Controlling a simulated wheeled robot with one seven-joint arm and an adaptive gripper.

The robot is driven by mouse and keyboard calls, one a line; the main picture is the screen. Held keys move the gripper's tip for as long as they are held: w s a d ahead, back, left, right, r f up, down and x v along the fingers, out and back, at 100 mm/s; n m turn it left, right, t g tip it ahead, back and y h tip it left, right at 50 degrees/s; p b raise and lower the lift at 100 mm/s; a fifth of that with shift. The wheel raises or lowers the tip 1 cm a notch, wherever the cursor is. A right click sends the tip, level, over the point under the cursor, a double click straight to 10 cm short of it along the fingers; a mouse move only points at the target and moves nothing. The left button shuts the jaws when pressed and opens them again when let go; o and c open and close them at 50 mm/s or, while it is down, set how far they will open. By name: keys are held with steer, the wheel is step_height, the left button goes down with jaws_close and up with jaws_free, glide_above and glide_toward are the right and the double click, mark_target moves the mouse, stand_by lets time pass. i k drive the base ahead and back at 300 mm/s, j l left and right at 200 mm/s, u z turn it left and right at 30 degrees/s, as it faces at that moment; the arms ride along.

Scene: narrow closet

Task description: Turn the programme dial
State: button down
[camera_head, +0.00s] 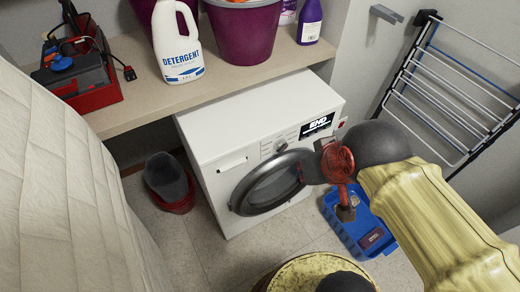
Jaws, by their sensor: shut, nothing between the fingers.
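The white washing machine (225,128) stands under the counter, with a dark display reading "END" (317,125). The programme dial (280,146) is a small pale round knob on the front panel, left of the display and above the door. The round door (272,184) has a grey rim and looks shut. My gripper (301,172) is shut and empty. It appears in front of the upper right of the door, below and right of the dial. I cannot tell how far it is from the machine's front. The dial's marks are too small to read.
The counter (190,93) above holds a detergent bottle (180,45), purple buckets (243,30) and a red toolbox (85,75). A drying rack (440,85) hangs on the right wall. A pale padded surface (60,190) fills the left.

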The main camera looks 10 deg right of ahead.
mark_target(281, 145)
steer(key=k+l+u, duration=0.25)
steer(key=l, duration=0.3)
steer(key=k+l+u, duration=0.25)
steer(key=k+l, duration=0.1)
steer(key=l, duration=0.1)
